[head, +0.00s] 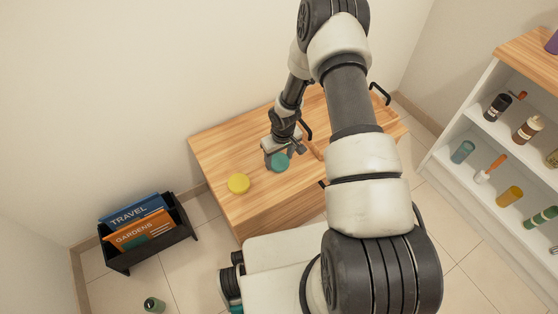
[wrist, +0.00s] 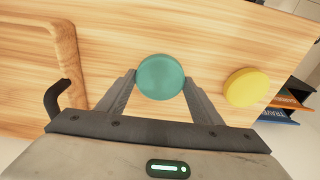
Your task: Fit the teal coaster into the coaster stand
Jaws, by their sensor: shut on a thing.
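The teal coaster (head: 281,163) is a round disc held at the fingertips of my gripper (head: 276,157), over the wooden table top. In the wrist view the teal coaster (wrist: 160,76) sits between the two fingers of my gripper (wrist: 160,82), which are shut on its left and right sides. Whether the coaster touches the table is hard to tell. I cannot make out the coaster stand in either view; my arm hides part of the table.
A yellow disc (head: 238,184) lies on the table (head: 215,150) left of my gripper. A wooden-rimmed tray (wrist: 66,50) with black handles is on the other side. A black book rack (head: 150,250) and a green can (head: 154,305) are on the floor; a shelf (head: 470,131) stands right.

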